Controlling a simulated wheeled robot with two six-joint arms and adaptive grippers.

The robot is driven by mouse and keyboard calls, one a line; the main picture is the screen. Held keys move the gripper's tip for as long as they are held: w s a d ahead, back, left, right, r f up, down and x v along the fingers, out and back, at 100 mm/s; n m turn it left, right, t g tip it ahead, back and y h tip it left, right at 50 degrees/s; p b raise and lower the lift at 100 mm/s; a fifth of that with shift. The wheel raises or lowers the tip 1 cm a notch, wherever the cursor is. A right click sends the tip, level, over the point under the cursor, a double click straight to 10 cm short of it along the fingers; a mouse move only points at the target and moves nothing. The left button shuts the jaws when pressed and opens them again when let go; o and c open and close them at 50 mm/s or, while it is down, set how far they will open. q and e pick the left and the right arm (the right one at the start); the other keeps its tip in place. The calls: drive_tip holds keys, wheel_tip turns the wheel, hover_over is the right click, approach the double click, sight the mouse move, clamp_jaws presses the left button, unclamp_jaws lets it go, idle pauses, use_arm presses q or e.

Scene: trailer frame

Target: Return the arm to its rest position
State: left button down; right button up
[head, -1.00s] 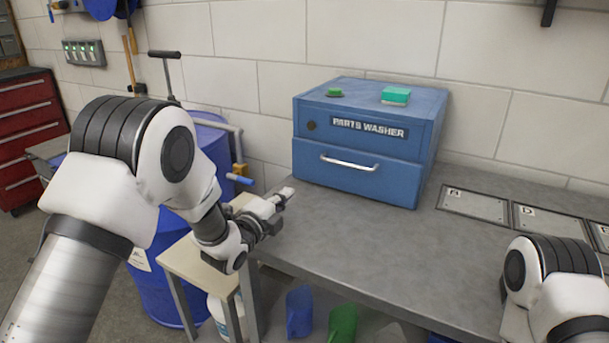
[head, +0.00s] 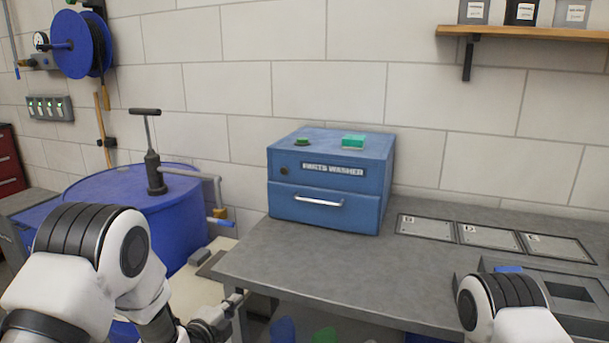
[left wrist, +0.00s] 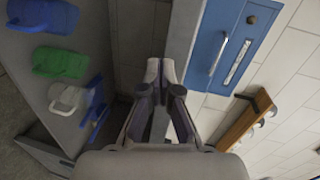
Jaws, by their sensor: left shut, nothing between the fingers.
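My left gripper (head: 236,298) is low in the head view, beside the front left corner of the grey workbench (head: 340,268). In the left wrist view its fingers (left wrist: 162,70) are shut with nothing between them. The left arm comes in bent from the lower left. Part of my right arm shows at the lower right of the head view; its gripper is out of the picture.
A blue parts washer (head: 325,212) stands on the bench, left of labelled plates (head: 488,238) and a grey tray (head: 590,318). A blue drum (head: 185,235) with a pump stands left. Blue (left wrist: 55,19) and green (left wrist: 62,62) containers show in the wrist view.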

use_arm(q)
drive_tip(key=s+a+f+n+g+y+p, duration=0.2)
drive_tip(key=s+a+f+n+g, duration=0.1)
drive_tip(key=s+f, duration=0.5)
drive_tip(key=s+a+f+n+g+y+p, duration=0.1)
drive_tip(key=s+a+f+n+g+p, duration=0.15)
drive_tip(key=s+f, duration=0.6)
drive_tip(key=s+a+f+n+g+y, duration=0.1)
drive_tip(key=s+n+g, duration=0.3)
drive_tip(key=s+n, duration=0.4)
drive_tip(key=s+a+n+g+p, duration=0.1)
drive_tip(key=s+n+g, duration=0.4)
drive_tip(key=s, duration=1.3)
drive_tip(key=a+n, duration=0.1)
drive_tip(key=n, duration=0.2)
drive_tip(key=shift+s+a+f+y, duration=0.2)
drive_tip(key=shift+s+f+y, duration=0.15)
drive_tip(key=shift+y, duration=0.05)
